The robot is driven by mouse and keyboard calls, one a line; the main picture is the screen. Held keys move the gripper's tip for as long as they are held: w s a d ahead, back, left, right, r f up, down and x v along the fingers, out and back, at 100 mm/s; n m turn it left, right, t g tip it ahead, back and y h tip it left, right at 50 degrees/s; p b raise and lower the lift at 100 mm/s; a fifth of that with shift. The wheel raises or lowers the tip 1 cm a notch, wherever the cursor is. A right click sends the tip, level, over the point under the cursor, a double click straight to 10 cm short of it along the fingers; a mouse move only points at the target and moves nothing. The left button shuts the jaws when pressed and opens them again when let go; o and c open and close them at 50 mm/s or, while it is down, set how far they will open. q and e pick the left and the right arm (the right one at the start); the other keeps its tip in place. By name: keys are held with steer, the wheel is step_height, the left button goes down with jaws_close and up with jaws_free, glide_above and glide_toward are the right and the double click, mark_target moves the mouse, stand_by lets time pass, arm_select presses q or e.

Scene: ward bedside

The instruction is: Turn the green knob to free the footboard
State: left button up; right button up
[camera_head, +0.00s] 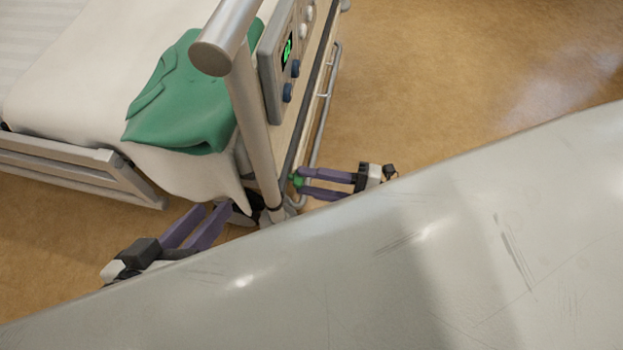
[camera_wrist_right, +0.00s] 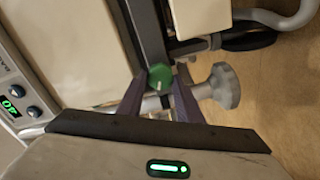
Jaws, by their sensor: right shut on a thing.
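The green knob (camera_wrist_right: 160,78) sits low at the bed's corner, between the purple fingers of my right gripper (camera_wrist_right: 160,90). In the head view only a small part of the knob (camera_head: 297,180) shows at the tips of my right gripper (camera_head: 298,185), which is shut on it. The footboard (camera_head: 275,70) is the bed's end panel with a control box and a green-lit display. My left gripper (camera_head: 212,215) is at the lower left beside the bed's corner, its two purple fingers apart with nothing seen between them.
A grey bed post (camera_head: 250,110) stands over the corner. A green cloth (camera_head: 190,110) lies on the white bedding. A grey knob or foot (camera_wrist_right: 225,85) is just right of my right fingers. My pale body covers the lower head view. Open floor lies at the right.

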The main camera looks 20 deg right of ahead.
steer(key=n, duration=0.4)
steer(key=shift+f+n, duration=0.15)
steer(key=shift+n, duration=0.15)
stand_by(0.5)
steer(key=o, duration=1)
steer(key=shift+d, duration=0.1)
arm_select(q)
steer(key=shift+a+f+y+p, duration=0.3)
steer(key=shift+f+p, duration=0.2)
steer(key=shift+f, duration=0.1)
arm_select(e)
steer(key=v, duration=1)
steer(key=shift+s, duration=0.2)
arm_select(q)
steer(key=shift+r, duration=0.15)
